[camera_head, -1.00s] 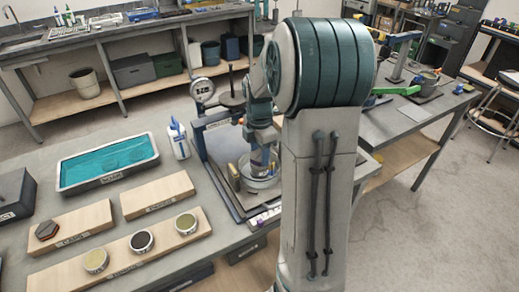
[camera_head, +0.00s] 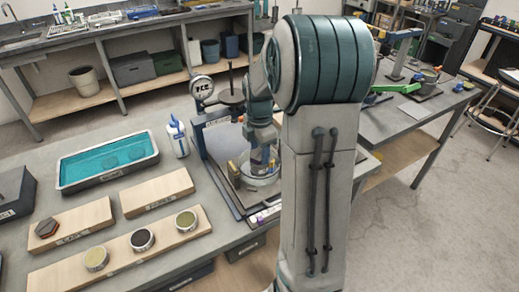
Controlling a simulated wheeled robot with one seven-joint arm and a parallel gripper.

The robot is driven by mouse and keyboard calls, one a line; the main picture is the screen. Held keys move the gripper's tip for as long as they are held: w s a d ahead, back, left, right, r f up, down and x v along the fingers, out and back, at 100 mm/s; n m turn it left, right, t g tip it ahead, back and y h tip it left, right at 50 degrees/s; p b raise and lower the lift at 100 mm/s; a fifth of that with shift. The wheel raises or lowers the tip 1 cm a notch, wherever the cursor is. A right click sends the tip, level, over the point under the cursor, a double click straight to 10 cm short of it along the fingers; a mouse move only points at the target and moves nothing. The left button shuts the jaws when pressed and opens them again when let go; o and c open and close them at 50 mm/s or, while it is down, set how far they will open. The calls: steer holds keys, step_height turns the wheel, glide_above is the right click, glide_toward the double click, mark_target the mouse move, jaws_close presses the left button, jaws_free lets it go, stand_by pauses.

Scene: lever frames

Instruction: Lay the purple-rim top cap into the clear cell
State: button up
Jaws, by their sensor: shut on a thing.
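The clear cell (camera_head: 261,181) is a low round transparent ring on the base of a grey frame on the bench. My gripper (camera_head: 259,167) points down into the frame, right over the cell. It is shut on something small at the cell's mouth. This is most likely the purple-rim top cap, but the fingers and the low resolution hide its rim. I cannot tell whether the cap touches the cell or is held just above it.
A dial gauge (camera_head: 201,86) and a dark upright post stand at the frame's back. A white-blue bottle (camera_head: 178,137) stands left of the frame. A teal-filled tray (camera_head: 65,183) and a wooden board (camera_head: 120,262) with several round pieces lie further left.

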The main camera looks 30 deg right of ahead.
steer(key=shift+f, duration=0.15)
steer(key=o, duration=1.2)
steer(key=shift+o, duration=0.2)
